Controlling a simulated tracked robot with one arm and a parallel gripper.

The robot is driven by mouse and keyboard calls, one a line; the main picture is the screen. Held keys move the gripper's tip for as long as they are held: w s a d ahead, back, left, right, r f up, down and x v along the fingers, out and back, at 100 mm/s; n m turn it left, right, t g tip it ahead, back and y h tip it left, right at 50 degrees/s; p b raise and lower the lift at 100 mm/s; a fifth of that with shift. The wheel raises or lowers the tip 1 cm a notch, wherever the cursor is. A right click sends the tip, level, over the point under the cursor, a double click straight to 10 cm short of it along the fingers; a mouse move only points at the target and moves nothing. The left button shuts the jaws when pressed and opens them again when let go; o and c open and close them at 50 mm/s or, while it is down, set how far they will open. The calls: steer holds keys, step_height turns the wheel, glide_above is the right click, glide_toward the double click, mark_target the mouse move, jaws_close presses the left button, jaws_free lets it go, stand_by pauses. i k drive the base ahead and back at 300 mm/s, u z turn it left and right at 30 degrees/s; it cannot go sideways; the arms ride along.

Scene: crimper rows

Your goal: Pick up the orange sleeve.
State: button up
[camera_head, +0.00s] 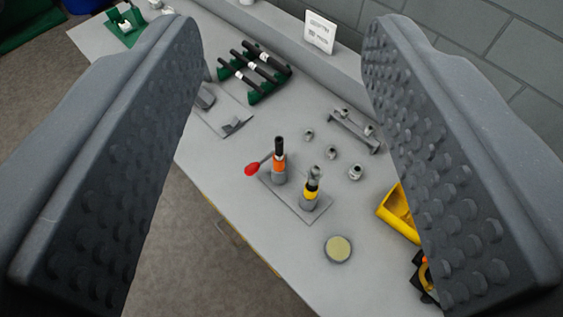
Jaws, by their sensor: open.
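The orange sleeve (278,163) is a small orange band around an upright black rod (279,146). It sits at the top of a grey post on a grey base plate (294,204) on the bench. A red-knobbed lever (252,169) sticks out to its left. A similar post with a yellow band (311,191) stands to its right on the same plate. My gripper (280,150) is open, its two studded grey fingers wide apart at the left and right of the picture. The sleeve appears between them, farther away on the bench, and nothing is held.
A green rack (269,91) with several black rods lies farther back. Metal fittings (331,153) and a grey holder (354,131) lie to the right. A yellow bin (398,214) is partly behind the right finger. A round disc (338,249) lies in front. A block wall bounds the back.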

mark_target(279, 167)
steer(key=z, duration=2)
steer(key=k, duration=1.55)
steer(key=u, duration=1.65)
steer(key=i, duration=1)
steer(key=z, duration=0.05)
